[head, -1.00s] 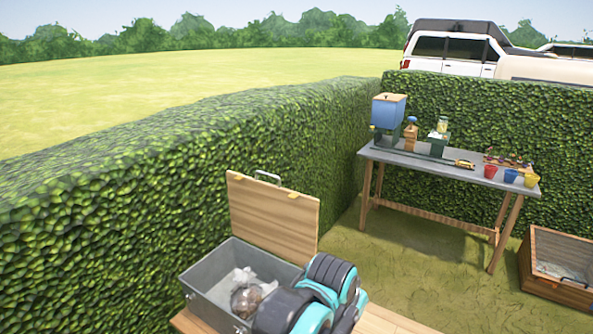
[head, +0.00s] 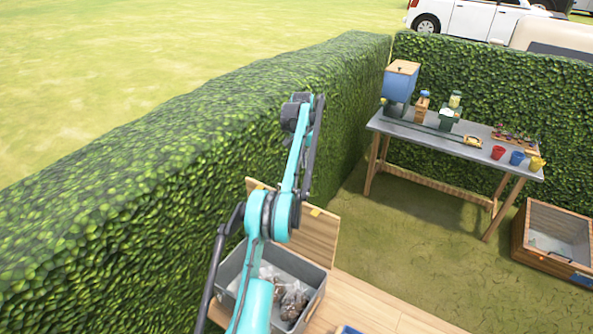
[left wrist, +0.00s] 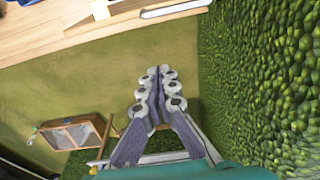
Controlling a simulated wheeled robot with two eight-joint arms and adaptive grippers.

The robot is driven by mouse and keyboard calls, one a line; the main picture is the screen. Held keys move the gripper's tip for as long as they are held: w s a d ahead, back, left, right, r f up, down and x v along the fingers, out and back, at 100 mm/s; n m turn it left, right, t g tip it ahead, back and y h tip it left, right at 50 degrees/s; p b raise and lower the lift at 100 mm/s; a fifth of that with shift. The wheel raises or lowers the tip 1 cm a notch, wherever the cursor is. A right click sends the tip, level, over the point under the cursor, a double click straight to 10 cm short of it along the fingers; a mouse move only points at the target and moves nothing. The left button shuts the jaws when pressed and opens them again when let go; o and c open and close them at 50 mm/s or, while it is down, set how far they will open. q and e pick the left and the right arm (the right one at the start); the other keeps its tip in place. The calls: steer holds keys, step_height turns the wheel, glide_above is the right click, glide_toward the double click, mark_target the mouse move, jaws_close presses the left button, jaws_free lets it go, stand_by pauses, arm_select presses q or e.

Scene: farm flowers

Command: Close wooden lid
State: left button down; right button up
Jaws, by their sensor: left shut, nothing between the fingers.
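The wooden lid (head: 318,242) stands open, tilted up at the back of a grey metal box (head: 297,263). My left arm crosses in front of the lid and box in the head view and hides the lid's middle and upper edge. My left gripper shows clearly in the left wrist view (left wrist: 157,88). Its fingers are together and empty, with grass behind them. In the head view the arm's dark far end rises above the lid against the hedge, and its fingers are hard to make out. My right gripper is not in view.
Clear bags with brown contents (head: 290,297) lie in the box, which stands on a wooden bench (head: 365,300). A tall hedge (head: 160,190) runs close on the left. A grey table (head: 420,130) with tools and cups stands beyond, with a wooden crate (head: 530,245) at right.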

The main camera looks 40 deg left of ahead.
arm_select(q)
step_height(320, 180, down, 11)
steer(key=a+p, duration=0.1)
steer(key=a, duration=0.1)
steer(key=s, duration=0.1)
steer(key=s+r+p, duration=0.1)
steer(key=s, duration=0.1)
steer(key=shift+s+d, duration=0.15)
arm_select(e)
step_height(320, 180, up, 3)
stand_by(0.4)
